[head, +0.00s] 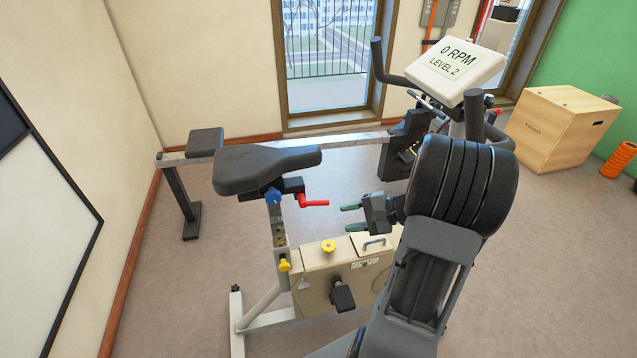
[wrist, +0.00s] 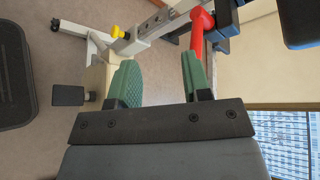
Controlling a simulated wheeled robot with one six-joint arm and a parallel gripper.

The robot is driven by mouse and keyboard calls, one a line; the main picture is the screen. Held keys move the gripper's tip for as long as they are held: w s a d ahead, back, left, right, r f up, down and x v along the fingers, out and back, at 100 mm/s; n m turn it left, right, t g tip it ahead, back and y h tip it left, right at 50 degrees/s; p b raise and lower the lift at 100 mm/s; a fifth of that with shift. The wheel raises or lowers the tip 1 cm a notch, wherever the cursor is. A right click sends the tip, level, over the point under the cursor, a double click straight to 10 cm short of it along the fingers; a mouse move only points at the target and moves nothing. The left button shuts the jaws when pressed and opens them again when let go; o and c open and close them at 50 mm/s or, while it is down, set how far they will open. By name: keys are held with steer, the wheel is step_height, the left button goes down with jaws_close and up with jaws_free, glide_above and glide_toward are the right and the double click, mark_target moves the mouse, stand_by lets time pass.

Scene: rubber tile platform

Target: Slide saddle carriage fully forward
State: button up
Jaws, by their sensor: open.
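The black saddle (head: 265,168) sits on its dark carriage (head: 292,186) at the top of the exercise bike's seat post. A red lever (head: 315,203) sticks out to the right below the saddle, and a blue knob (head: 274,196) is beside it. My gripper (head: 352,217) is open, its green fingers pointing left toward the lever, with a gap between. In the wrist view the red lever (wrist: 201,32) lies just beyond the right-hand finger of my gripper (wrist: 160,72). I cannot tell whether they touch. Nothing shows between the fingers.
Another yellow knob (head: 285,265) is on the seat post. The console (head: 455,68) and handlebars stand at the right. A rail machine (head: 180,155) is behind, and a wooden box (head: 560,130) is far right.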

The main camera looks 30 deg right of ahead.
mark_target(317, 203)
steer(key=d+r+m+t+p, duration=0.1)
steer(key=d+r+m+t, duration=0.1)
steer(key=d+t, duration=0.15)
steer(key=shift+g, duration=0.25)
steer(key=x, duration=0.8)
steer(key=w+d+p+x, duration=0.1)
steer(key=x, duration=0.4)
steer(key=shift+f, duration=0.25)
jaws_close()
steer(key=shift+a, duration=0.1)
